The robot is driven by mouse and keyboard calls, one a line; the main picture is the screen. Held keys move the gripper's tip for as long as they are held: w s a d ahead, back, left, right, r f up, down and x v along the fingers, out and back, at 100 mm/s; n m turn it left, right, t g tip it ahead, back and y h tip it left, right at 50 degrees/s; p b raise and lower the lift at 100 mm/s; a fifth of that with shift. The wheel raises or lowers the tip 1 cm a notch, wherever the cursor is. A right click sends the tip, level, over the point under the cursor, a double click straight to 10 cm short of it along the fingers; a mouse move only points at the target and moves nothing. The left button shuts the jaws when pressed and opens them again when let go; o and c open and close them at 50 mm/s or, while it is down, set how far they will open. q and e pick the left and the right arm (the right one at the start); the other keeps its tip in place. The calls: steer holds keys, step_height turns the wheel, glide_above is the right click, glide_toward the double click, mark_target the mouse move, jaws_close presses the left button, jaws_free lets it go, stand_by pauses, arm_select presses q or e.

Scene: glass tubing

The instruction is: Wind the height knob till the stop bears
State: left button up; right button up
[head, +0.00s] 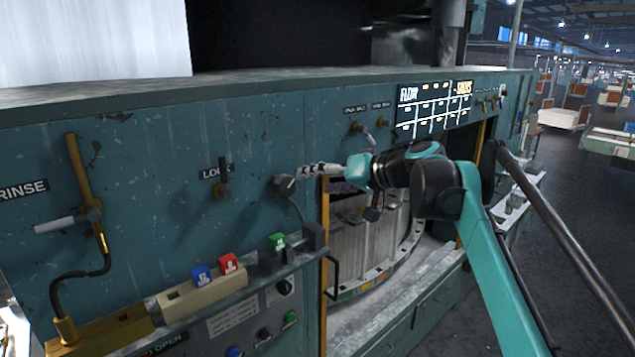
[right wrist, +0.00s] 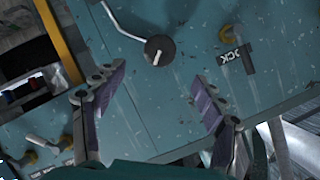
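A dark round knob (head: 285,187) sits on the teal panel, right of the LOCK lever. A bent pale metal rod runs from it. In the right wrist view the knob (right wrist: 159,49) shows a pale mark on its face and lies ahead of the fingers. I see no label naming it as the height knob, and I cannot make out the stop. My right gripper (head: 312,170) comes from the right, its fingertips close beside the knob in the picture. In the right wrist view the gripper (right wrist: 158,76) is open and empty, apart from the knob. My left gripper is out of view.
The LOCK lever (head: 223,180) stands out left of the knob. An opening with a yellow edge post (head: 324,245) lies right of the knob. A brass pipe (head: 80,180) stands far left.

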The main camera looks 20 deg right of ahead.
mark_target(288, 187)
steer(key=w+a+n, duration=0.1)
steer(key=n, duration=0.1)
steer(key=w+a+f+n+h, duration=0.1)
steer(key=n, duration=0.1)
steer(key=w+a+f+n+h, duration=0.1)
steer(key=shift+w+a+n+t+p, duration=0.2)
steer(key=shift+a+n+t+p, duration=0.1)
steer(key=shift+n, duration=0.1)
steer(key=x, duration=0.3)
steer(key=p+x, duration=0.1)
steer(key=x, duration=0.2)
steer(key=shift+w+d, duration=0.2)
steer(key=shift+w, duration=0.05)
steer(key=shift+w+a+f, duration=0.2)
steer(key=shift+w+a, duration=0.05)
steer(key=shift+w, duration=0.1)
steer(key=shift+d, duration=0.1)
steer(key=shift+c, duration=0.6)
steer(key=c, duration=1)
